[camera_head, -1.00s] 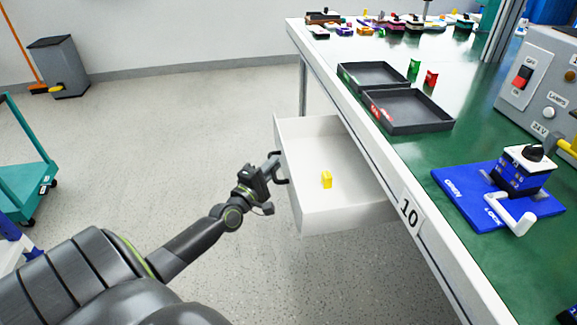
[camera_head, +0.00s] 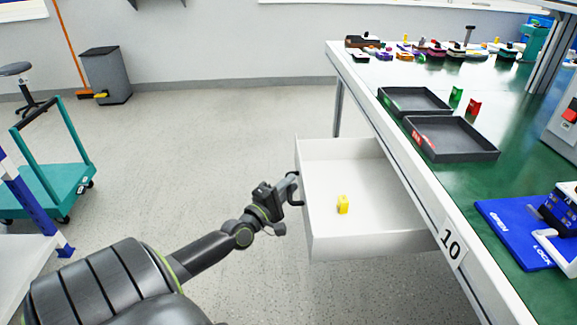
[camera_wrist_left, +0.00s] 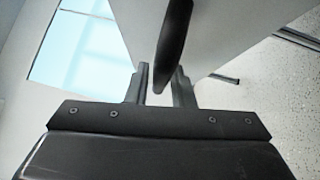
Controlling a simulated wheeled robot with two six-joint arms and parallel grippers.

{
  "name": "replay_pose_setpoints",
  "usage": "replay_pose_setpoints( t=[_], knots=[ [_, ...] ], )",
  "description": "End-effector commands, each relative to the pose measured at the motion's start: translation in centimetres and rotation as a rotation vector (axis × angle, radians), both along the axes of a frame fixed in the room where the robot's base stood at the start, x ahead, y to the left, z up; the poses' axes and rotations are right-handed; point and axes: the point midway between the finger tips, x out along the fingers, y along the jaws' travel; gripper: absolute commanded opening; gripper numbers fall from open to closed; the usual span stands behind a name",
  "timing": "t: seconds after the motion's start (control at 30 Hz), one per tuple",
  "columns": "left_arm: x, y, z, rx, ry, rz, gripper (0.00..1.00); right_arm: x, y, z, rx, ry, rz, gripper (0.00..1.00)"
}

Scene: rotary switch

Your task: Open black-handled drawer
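The white drawer (camera_head: 332,162) stands pulled out from the workbench and shows an open inside. A small yellow block (camera_head: 342,204) lies on its floor. The black handle (camera_head: 296,202) sits on the drawer's outer front. My left gripper (camera_head: 291,184) is at this handle. In the left wrist view, the dark handle (camera_wrist_left: 173,45) runs down between the two fingers of my left gripper (camera_wrist_left: 162,85), which are close together around it. The fingertips partly hide the contact. My right gripper is not in view.
The green-topped workbench carries two dark trays (camera_head: 452,139), a blue switch base (camera_head: 512,232) and several small parts at the back. A teal trolley (camera_head: 50,188) and a grey bin (camera_head: 106,75) stand at the left. The floor between is clear.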

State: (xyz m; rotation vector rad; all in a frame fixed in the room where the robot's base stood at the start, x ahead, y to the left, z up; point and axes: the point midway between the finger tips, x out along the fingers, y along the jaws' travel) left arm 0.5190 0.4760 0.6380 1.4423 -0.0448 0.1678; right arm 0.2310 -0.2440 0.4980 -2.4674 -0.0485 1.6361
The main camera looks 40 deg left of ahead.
Motion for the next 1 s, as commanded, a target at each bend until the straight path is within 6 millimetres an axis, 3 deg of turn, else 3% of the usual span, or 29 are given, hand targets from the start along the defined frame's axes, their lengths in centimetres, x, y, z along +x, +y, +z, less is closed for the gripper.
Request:
replay_pose_setpoints(
  t=[0.23, 0.37, 1.0],
  knots=[
    [-0.2, 0.0, 0.0, 0.001, 0.001, -0.001, 0.22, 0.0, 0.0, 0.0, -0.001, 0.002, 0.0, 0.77],
    [-1.2, -0.1, -0.3, 0.001, 0.003, 0.0, 0.22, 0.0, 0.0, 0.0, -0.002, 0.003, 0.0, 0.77],
    [-13.5, -1.2, -2.0, 0.0, 0.005, 0.0, 0.22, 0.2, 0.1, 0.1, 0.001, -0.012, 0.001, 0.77]
  ],
)
